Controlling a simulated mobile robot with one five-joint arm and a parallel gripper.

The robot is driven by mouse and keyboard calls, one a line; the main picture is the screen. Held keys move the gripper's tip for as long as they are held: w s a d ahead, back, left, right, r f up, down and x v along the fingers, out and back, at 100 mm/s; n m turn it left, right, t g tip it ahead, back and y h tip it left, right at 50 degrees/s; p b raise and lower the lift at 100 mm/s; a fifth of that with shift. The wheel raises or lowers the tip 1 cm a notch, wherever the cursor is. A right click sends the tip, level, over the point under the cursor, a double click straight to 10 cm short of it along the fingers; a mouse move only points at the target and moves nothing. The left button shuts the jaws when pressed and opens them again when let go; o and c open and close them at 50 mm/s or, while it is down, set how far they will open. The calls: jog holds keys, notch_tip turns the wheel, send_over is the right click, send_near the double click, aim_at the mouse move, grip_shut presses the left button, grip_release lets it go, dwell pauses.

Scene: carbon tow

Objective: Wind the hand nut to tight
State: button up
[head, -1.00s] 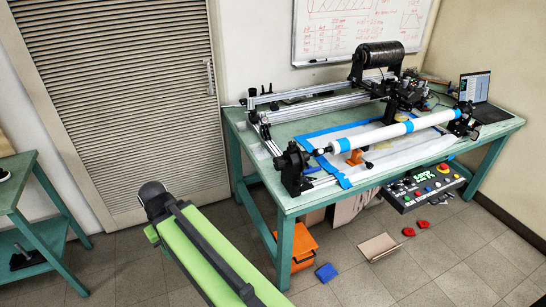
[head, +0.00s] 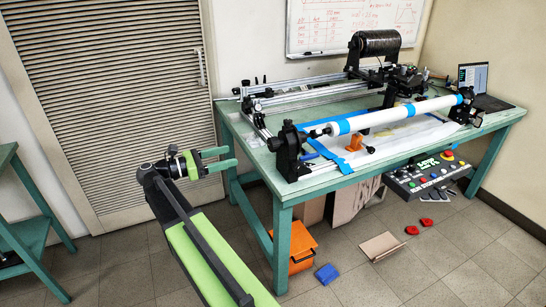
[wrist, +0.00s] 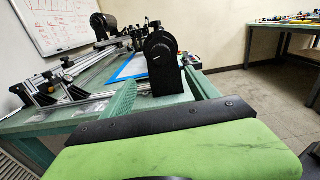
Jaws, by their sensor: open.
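The winding machine's black left end-stand (head: 287,152) stands at the front left corner of the green table. It carries the left end of a white tube with blue bands (head: 372,120). In the wrist view, the black end-stand with its round top (wrist: 162,62) faces me near the picture's middle. I cannot make out the hand nut for sure among the small dark parts there. My gripper (head: 229,157) is open and empty, left of the end-stand and apart from it, with its green fingers pointing right towards it.
The green table (head: 330,185) has its left edge and leg close to my gripper. An orange crate (head: 292,245) and a blue block (head: 327,273) are on the floor below. A control panel (head: 428,177) is at the table's front right. The shutter door (head: 110,90) is behind my arm.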

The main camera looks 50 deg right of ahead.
aim_at(269, 145)
jog(key=x, duration=1.7)
jog(key=shift+s+d+r, duration=0.15)
jog(key=shift+d+r, duration=0.05)
jog(key=shift+r, duration=0.1)
